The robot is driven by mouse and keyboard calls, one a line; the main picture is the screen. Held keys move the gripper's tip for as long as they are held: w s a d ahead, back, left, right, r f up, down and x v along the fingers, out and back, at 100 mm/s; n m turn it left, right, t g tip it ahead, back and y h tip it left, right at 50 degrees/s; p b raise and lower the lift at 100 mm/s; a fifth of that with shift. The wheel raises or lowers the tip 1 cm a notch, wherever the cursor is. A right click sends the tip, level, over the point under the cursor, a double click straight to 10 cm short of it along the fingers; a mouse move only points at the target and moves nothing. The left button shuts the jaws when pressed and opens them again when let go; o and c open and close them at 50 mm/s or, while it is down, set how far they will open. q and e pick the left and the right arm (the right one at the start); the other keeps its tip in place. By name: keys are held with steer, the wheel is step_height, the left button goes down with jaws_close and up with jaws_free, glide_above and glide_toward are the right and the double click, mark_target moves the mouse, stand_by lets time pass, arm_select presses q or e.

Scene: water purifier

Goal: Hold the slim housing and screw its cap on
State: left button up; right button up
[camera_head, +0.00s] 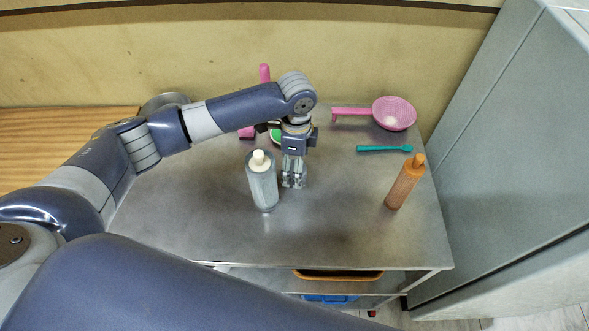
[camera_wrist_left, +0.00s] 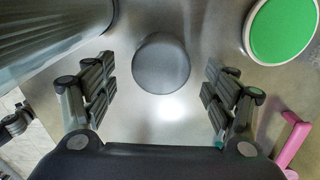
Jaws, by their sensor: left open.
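A grey ribbed bottle-like housing (camera_head: 263,190) with a pale knob on top stands upright on the metal table. Its ribbed side seems to fill the upper left of the left wrist view (camera_wrist_left: 50,30). My left gripper (camera_head: 294,181) points down just right of it, fingers apart and low over the table. In the left wrist view a round dark grey cap-like disc (camera_wrist_left: 161,63) lies ahead between the open fingers, not gripped. The gripper hides it in the head view. I cannot tell whether this disc is the housing's cap. My right gripper is not in view.
An orange bottle (camera_head: 403,185) stands to the right. A pink strainer (camera_head: 393,114) and a teal spoon (camera_head: 384,149) lie behind it. A green-topped round thing (camera_wrist_left: 285,28) is near the gripper. The table's front middle (camera_head: 320,235) is clear.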

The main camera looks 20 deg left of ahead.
arm_select(q)
steer(key=shift+d+f, duration=0.1)
steer(key=shift+f, duration=1.25)
steer(key=shift+c, duration=0.3)
steer(key=c, duration=1)
steer(key=shift+r, duration=0.1)
steer(key=shift+w+r, duration=0.1)
steer(key=shift+r, duration=0.45)
step_height(320, 180, up, 2)
steer(key=shift+r+b, duration=0.15)
steer(key=shift+b, duration=0.5)
steer(key=s+d+b, duration=0.1)
steer(key=s+d, duration=0.2)
steer(key=s, duration=0.1)
steer(key=s+d+r, duration=0.1)
steer(key=s+d, duration=0.2)
steer(key=s, duration=0.2)
steer(key=s+d+b, duration=0.1)
steer(key=s+d, duration=0.2)
steer(key=s, duration=0.1)
steer(key=shift+s+d+r+b, duration=0.1)
steer(key=shift+s+r+b, duration=0.05)
steer(key=shift+r+b, duration=0.15)
